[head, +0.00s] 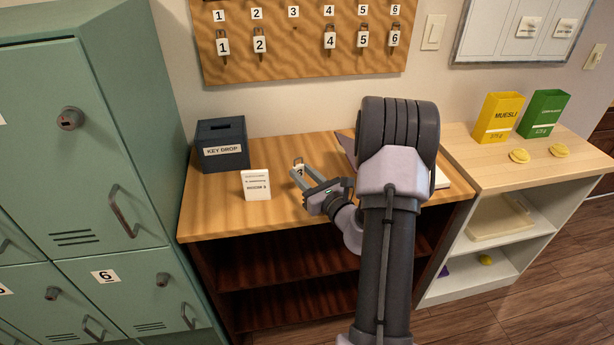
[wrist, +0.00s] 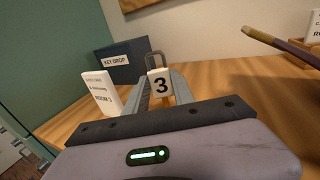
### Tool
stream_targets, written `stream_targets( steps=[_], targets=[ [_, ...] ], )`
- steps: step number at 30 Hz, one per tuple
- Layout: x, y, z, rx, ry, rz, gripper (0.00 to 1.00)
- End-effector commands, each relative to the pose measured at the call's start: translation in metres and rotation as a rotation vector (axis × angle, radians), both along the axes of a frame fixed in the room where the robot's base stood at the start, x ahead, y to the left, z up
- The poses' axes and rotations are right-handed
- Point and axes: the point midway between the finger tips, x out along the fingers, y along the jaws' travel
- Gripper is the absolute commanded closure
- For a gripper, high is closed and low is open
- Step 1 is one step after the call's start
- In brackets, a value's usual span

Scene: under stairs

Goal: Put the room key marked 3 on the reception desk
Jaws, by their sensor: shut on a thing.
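The room key marked 3 (wrist: 161,84) has a white tag with a dark metal loop above it. My gripper (head: 307,177) is shut on it, and the key stands upright between the fingertips. The key also shows in the head view (head: 298,169), partly hidden by the fingers. My gripper is over the wooden reception desk (head: 215,218), low and close to its top. I cannot tell whether the key touches the desk. In the wrist view the fingers (wrist: 160,92) reach forward to either side of the tag.
A dark key drop box (head: 222,145) stands at the desk's back left, with a white room card (head: 256,185) in front of it. A key board (head: 300,40) hangs above; its lower hook 3 is empty. Green lockers (head: 100,140) stand left. An open book (head: 442,178) lies right, behind my arm.

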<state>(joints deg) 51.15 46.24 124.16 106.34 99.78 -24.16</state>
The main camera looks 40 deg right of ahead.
Motion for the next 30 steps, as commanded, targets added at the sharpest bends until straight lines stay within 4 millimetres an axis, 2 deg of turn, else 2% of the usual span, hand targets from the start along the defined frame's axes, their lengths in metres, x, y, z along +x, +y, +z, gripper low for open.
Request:
stream_targets(
  steps=[1,7,11,12,15,26,30],
  targets=[
    [0.000,0.002,-0.019,0.001,0.000,-0.005,1.00],
    [0.000,0.002,-0.014,0.000,0.000,-0.008,1.00],
    [0.000,0.002,-0.017,0.000,-0.001,-0.008,1.00],
    [0.000,0.002,-0.018,0.000,0.000,-0.008,0.68],
    [0.000,0.002,-0.017,0.000,0.000,-0.008,0.49],
    [-0.002,0.002,-0.011,0.000,0.000,-0.009,0.48],
    [-0.035,0.006,-0.012,0.003,0.002,-0.013,0.48]
  ],
)
